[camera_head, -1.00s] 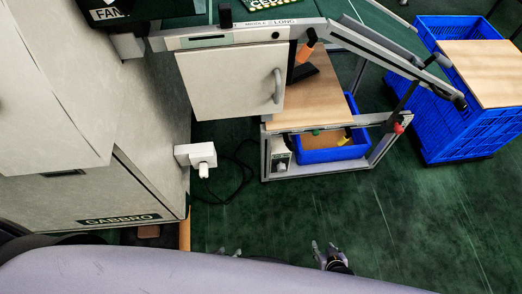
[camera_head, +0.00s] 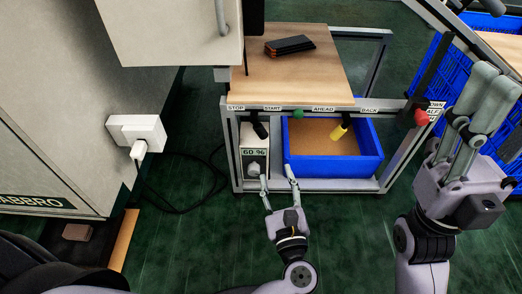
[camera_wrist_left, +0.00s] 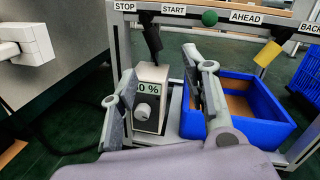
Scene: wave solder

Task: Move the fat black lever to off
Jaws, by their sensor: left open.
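The fat black lever (camera_head: 260,128) hangs from the front rail between the STOP and START labels, its lower end tilted slightly toward START. It also shows in the left wrist view (camera_wrist_left: 151,38), above the grey box with the dial. My left gripper (camera_head: 277,176) is open and empty, below the lever and in front of the box and the blue bin. In the left wrist view its fingers (camera_wrist_left: 163,78) stand apart with the box between them in the picture, and the lever is beyond, untouched. My right gripper (camera_head: 482,105) is raised at the right; its finger opening is unclear.
A yellow lever (camera_head: 339,131) hangs between AHEAD and BACK. A green knob (camera_head: 299,114) and a red knob (camera_head: 421,118) sit on the rail. The grey dial box (camera_head: 255,150) and blue bin (camera_head: 334,166) stand under it. A white plug socket (camera_head: 137,131) juts out left.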

